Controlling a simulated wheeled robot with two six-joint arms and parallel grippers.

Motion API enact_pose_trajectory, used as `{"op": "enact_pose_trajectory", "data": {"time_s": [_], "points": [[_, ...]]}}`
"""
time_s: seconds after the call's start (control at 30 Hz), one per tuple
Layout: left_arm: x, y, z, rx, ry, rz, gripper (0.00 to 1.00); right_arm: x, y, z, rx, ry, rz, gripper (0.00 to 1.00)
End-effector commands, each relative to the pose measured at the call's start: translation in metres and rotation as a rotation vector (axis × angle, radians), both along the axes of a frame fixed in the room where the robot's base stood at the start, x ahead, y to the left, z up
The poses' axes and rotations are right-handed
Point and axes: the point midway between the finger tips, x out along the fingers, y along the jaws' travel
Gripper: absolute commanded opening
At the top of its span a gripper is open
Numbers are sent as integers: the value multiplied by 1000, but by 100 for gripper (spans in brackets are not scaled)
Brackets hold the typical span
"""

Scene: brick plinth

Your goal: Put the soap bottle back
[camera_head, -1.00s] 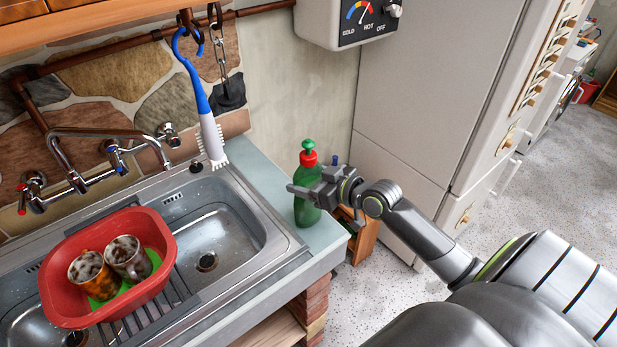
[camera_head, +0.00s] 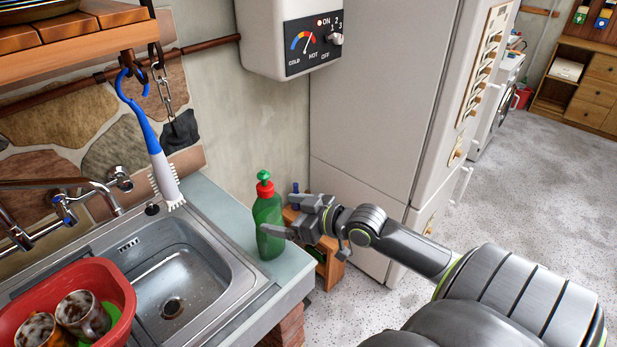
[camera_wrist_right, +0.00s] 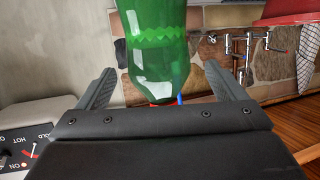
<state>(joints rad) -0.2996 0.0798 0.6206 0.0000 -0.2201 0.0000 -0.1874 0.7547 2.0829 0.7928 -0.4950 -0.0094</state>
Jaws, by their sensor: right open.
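The soap bottle (camera_head: 268,215), green with a red collar and green top, stands upright on the end of the counter (camera_head: 222,204) right of the sink. In the right wrist view the bottle (camera_wrist_right: 158,45) appears inverted, in line with the gap between the fingers. My right gripper (camera_head: 284,214) is open at the bottle's right side. One finger overlaps the bottle's front edge in the head view, and the other is behind to its right. In the wrist view (camera_wrist_right: 158,88) clear gaps show on both sides of the bottle. My left gripper is out of view.
The steel sink (camera_head: 205,283) holds a red basin (camera_head: 45,285) with two mugs. A blue-handled brush (camera_head: 158,150) hangs from the shelf. A heater (camera_head: 290,35) is on the wall, and a tall white cabinet (camera_head: 375,95) stands right. A small wooden unit (camera_head: 329,262) is below the counter end.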

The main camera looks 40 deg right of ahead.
Motion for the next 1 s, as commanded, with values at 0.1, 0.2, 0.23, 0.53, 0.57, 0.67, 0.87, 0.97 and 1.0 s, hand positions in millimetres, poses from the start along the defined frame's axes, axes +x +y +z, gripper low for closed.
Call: {"op": "enact_pose_trajectory", "data": {"time_s": [0.1,0.2,0.23,0.53,0.57,0.67,0.87,0.97,1.0], "points": [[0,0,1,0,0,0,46,-20,-7,5,-7,4,2,90],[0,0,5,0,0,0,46,-34,-12,11,-6,4,-1,90],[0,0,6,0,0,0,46,-37,-13,13,-7,3,1,90],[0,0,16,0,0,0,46,-60,-20,21,-2,1,-1,90],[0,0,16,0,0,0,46,-61,-20,21,-2,1,-1,90],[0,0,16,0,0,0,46,-62,-20,21,0,0,0,90],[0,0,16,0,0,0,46,-61,-23,18,-1,1,-7,90],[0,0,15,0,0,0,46,-58,-38,2,-12,15,-52,90],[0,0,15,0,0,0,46,-56,-49,-10,-20,26,-84,90]]}}
